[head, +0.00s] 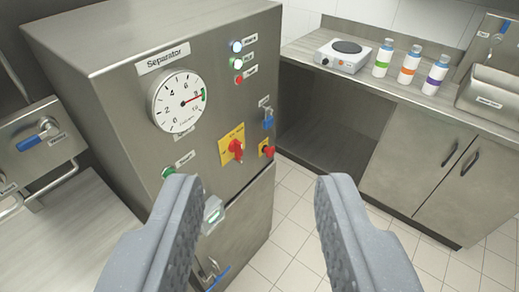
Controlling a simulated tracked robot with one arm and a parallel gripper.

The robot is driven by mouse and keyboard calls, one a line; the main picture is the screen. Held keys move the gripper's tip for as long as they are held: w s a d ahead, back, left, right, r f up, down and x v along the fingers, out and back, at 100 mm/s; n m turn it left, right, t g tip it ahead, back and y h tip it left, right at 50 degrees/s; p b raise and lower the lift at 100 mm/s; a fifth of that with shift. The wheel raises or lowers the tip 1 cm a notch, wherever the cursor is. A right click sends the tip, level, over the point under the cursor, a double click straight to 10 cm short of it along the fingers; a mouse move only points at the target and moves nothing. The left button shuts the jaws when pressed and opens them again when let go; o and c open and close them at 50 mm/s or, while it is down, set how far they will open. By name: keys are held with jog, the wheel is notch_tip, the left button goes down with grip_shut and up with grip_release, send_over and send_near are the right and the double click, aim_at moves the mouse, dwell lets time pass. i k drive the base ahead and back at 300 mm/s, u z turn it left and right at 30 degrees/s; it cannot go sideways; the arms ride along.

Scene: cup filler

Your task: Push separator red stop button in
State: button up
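The steel separator cabinet (110,85) stands at the left and centre, with its labelled front panel facing me. A red push button (269,152) on a small yellow plate sits near the panel's right edge. It appears to stand out from the plate. My gripper (258,181) is open and empty, its two grey fingers wide apart in the foreground. In the picture the red button lies above and between the fingertips, with no finger touching it. A smaller red round light or button (239,79) sits higher, beside a label too small to read.
Left of the button is a red rotary switch (236,150) on a yellow plate. A blue-handled part (268,122) is above it. The panel also has a gauge (180,101) and a green button (168,172). Tiled floor (292,215) is clear at right, before a counter (440,98) with bottles.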

aim_at(270, 151)
jog(key=u, duration=0.05)
jog(key=k, duration=0.65)
jog(key=z, duration=0.2)
jog(key=i, duration=1.75)
jog(key=u, duration=0.6)
